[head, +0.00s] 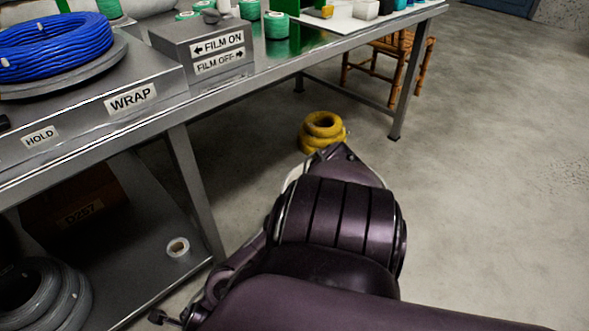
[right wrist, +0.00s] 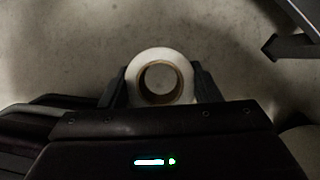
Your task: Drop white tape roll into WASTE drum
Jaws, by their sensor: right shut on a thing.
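In the right wrist view, my right gripper (right wrist: 161,86) is shut on a white tape roll (right wrist: 160,54) with a brown core. The roll's open hole faces the camera, with a finger on each side, and grey floor shows behind it. In the head view, my own arm fills the lower middle and hides most of the right gripper and the held roll. Another white tape roll (head: 177,246) lies on the bench's lower shelf. The WASTE drum is in neither view. My left gripper is not in view.
The metal bench (head: 185,105) carries a blue cable coil (head: 55,45) and a film switch box (head: 205,45). Yellow coils (head: 322,130) lie on the floor beyond my arm. A wicker chair (head: 392,65) stands behind the bench's far leg. The floor at right is clear.

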